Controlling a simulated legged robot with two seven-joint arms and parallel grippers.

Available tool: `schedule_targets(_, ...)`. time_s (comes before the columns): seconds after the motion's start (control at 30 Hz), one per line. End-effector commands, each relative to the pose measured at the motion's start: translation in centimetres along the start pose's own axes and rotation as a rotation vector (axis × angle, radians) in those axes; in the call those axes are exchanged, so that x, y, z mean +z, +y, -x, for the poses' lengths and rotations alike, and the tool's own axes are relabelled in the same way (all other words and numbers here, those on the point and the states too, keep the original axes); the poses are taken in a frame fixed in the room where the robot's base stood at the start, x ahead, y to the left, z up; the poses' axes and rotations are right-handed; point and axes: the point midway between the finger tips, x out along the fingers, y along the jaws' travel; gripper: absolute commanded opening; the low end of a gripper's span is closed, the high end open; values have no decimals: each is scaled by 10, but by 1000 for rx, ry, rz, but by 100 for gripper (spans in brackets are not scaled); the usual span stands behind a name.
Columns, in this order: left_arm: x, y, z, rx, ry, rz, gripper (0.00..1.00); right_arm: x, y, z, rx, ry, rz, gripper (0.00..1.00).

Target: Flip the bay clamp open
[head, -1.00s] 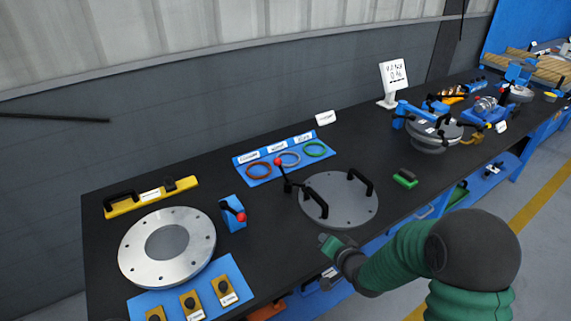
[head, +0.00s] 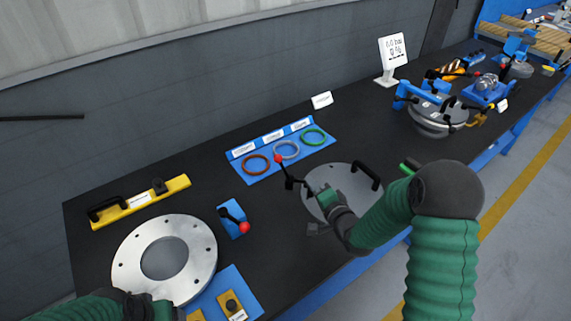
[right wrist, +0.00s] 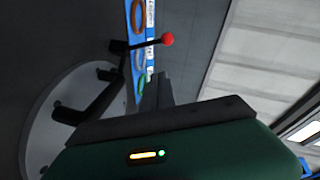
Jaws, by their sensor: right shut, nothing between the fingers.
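A black lever with a red ball knob (head: 279,159) stands up at the left edge of a round grey plate (head: 313,178). A second red-knobbed black lever sits on a blue block (head: 233,220) and leans right. I cannot tell by label which is the bay clamp. My right gripper (head: 325,194) is over the plate, just right of the upright lever, apart from it, shut and empty. In the right wrist view the upright lever's red knob (right wrist: 167,39) shows beyond the shut fingers (right wrist: 155,90). My left arm (head: 125,305) shows at the bottom left; its fingers cannot be made out.
A silver flange ring (head: 125,262) lies at the left, near a yellow handled bar (head: 142,201). A blue ring tray (head: 262,176) is behind the plate. The plate's black handle (head: 367,175) is by my right arm. Clear bench lies between the blue block and plate.

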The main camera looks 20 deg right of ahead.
Motion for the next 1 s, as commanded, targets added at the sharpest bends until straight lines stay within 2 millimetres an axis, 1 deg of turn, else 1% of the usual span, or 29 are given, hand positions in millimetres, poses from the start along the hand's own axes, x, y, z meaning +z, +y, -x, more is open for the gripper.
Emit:
schedule_targets(0.17, 0, 0, 0, 0, 0, 0, 76, 0, 1, -5, 2, -1, 1, 0)
schedule_targets(0.27, 0, 0, 1, 0, 0, 0, 76, 0, 1, -16, 2, -3, 1, 0)
schedule_targets(0.37, 0, 0, 2, 0, 0, 0, 76, 1, 1, -33, 2, -2, 1, 0)
schedule_targets(0.7, -1, 0, 4, 0, 0, 0, 76, 1, 1, -106, 1, -1, 2, 0)
schedule_targets(0.8, -2, 0, 6, 0, 0, 0, 76, 16, 0, -118, 2, -5, 1, 0)
schedule_targets(0.9, -2, 0, 7, 0, 0, 0, 76, 24, 1, -126, 2, -3, 1, 0)
schedule_targets(1.0, -2, 0, 7, 0, 0, 0, 76, 28, 1, -130, 3, -1, 0, 0)
